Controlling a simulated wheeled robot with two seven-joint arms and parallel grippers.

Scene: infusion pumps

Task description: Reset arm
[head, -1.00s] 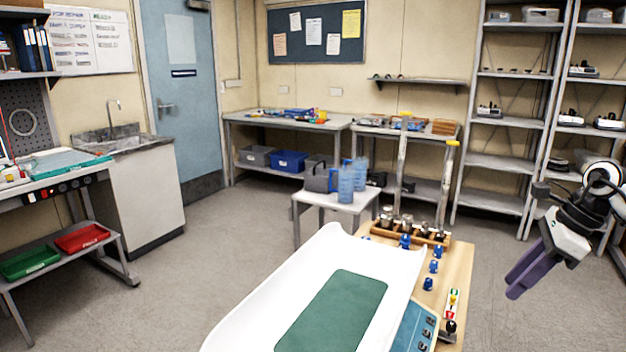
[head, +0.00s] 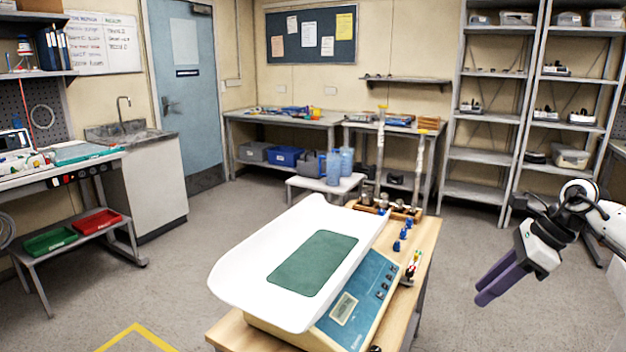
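My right gripper (head: 481,293) hangs over the floor at the right, with two purple fingers pointing down and to the left. The fingers lie close side by side with nothing visible between them. The gripper is apart from the table and touches nothing. My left gripper is not in view. A scale with a white curved tray (head: 240,270) and a green mat (head: 314,263) stands on the wooden table (head: 428,232), to the left of the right gripper. Its blue panel (head: 358,300) with a display faces the front right.
Small blue weights (head: 402,234) and a rack of metal weights (head: 398,210) stand behind the scale. A low white table (head: 318,186) with blue jugs is farther back. Grey shelves (head: 482,155) line the back right. Floor is open around my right gripper.

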